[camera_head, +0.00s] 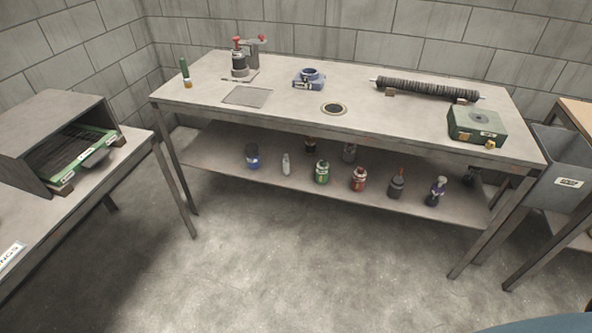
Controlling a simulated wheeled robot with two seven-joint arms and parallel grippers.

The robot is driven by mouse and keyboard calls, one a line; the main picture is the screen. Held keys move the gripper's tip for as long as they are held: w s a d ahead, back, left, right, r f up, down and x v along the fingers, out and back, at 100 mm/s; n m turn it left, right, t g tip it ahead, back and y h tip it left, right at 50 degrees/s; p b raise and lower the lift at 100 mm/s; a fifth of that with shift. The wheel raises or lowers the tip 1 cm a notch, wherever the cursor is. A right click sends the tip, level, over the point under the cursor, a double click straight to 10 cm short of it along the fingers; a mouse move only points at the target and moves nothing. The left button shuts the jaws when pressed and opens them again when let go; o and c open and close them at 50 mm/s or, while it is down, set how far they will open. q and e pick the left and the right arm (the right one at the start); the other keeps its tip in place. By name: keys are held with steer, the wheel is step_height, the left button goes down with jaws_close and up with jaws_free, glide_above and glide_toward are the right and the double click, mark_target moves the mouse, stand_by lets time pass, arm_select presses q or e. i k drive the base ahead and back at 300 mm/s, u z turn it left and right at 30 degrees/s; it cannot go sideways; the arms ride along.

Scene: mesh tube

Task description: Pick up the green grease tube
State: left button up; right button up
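The green grease tube (184,69) appears to be the slim dark green tube with an orange-brown lower end. It stands upright near the back left corner of the workbench (205,93), apart from the other things on the top. Its label, if any, is too small to read. Neither of my grippers shows in the head view.
A red-topped device (239,62), a blue clamp-like part (309,77), a long dark mesh roller (428,89) and a green box (477,125) stand on the bench. Several bottles fill its lower shelf (215,152). Left is a table with a grey cabinet (48,122). The floor (290,265) before the bench is clear.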

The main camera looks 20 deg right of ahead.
mark_target(322, 173)
steer(key=u, duration=0.3)
steer(key=i, duration=1.2)
steer(key=z, duration=0.85)
steer(key=i, duration=0.8)
steer(key=z, duration=0.8)
